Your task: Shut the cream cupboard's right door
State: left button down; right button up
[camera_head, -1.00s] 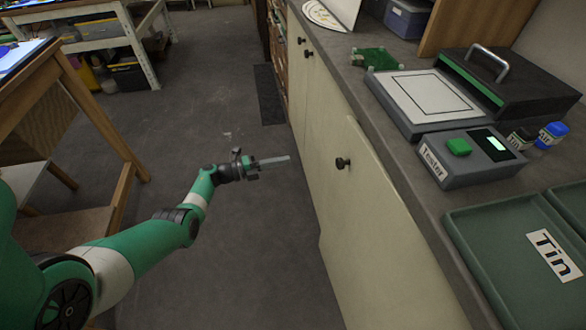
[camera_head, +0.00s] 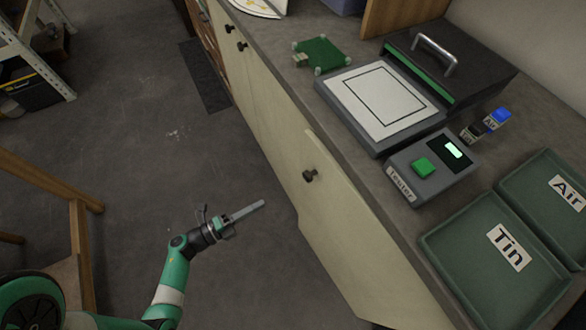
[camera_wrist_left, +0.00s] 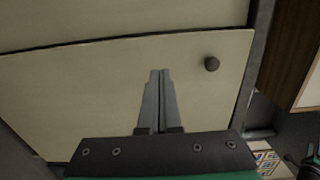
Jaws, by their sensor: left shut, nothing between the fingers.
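The cream cupboard's right door (camera_head: 345,225), with a dark round knob (camera_head: 310,175) near its far edge, stands slightly ajar, its far edge out from the neighbouring cream front. My left gripper (camera_head: 258,206) is shut and empty, out in front of the door over the floor, to the left of the knob and a little lower in the picture. In the left wrist view the shut fingers (camera_wrist_left: 159,85) point at the door's pale outer face (camera_wrist_left: 95,95). The knob (camera_wrist_left: 211,63) is to their right, apart from them. My right gripper is not in view.
The grey counter (camera_head: 400,218) above the door carries the tester (camera_head: 432,165), a flat pad with a black lidded device, a green board (camera_head: 320,54) and green trays (camera_head: 485,285). A wooden frame (camera_head: 80,235) stands at left. The floor between is clear.

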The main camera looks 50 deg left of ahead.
pick_arm(q)
jog(key=w+d+b, duration=0.2)
jog(key=w+b, duration=0.2)
jog(key=w, duration=1)
jog(key=shift+b, duration=0.4)
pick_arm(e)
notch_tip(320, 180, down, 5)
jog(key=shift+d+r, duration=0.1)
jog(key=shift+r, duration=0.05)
pick_arm(q)
jog(key=shift+w+a, duration=0.1)
jog(key=shift+w, duration=0.05)
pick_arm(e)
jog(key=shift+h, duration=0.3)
